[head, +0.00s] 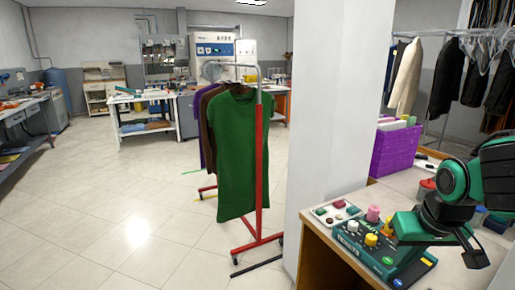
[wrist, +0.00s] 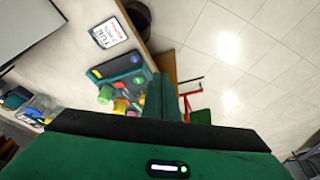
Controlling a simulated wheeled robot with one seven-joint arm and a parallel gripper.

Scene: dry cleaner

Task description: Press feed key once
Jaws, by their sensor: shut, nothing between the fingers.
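A dark green control box (head: 375,252) sits on the counter at the lower right of the head view, with a white key, a yellow knob, and blue and green buttons on its top. It also shows in the wrist view (wrist: 120,66), left of centre. I cannot read which key is the feed key. My gripper (head: 474,256) hangs over the counter at the box's right side in the head view, shut and empty. My arm and hand hide part of the box. In the wrist view, the green and black gripper body fills the lower part, and contact with a key cannot be seen.
A tray of colored buttons (head: 334,212) and a pink spool (head: 373,213) stand behind the box. A purple crate (head: 396,150) is farther back on the counter. A white pillar (head: 335,120) and a red garment rack (head: 259,170) stand to the left. A day card (wrist: 109,32) lies near the box.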

